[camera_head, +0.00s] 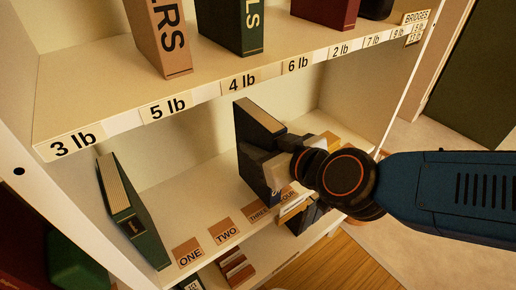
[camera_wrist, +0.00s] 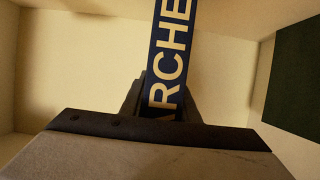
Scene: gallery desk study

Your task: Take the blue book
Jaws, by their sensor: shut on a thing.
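The blue book (camera_head: 252,140) stands upright on the lower shelf, near its middle. In the wrist view the blue book (camera_wrist: 172,45) shows its navy spine with large cream letters, leaning slightly to the right. My gripper (camera_head: 272,168) reaches in from the right and is shut on the book. In the wrist view my gripper (camera_wrist: 163,108) has its jaws around the lower part of the spine. The gripper hides the book's lower spine, and I cannot tell whether its base touches the shelf.
A green book (camera_head: 132,210) leans at the left of the lower shelf (camera_head: 190,205). The upper shelf (camera_head: 110,90) holds several books and weight labels. Labels ONE (camera_head: 188,252) and TWO (camera_head: 224,231) line the lower front edge. A dark green surface (camera_wrist: 297,75) is at right.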

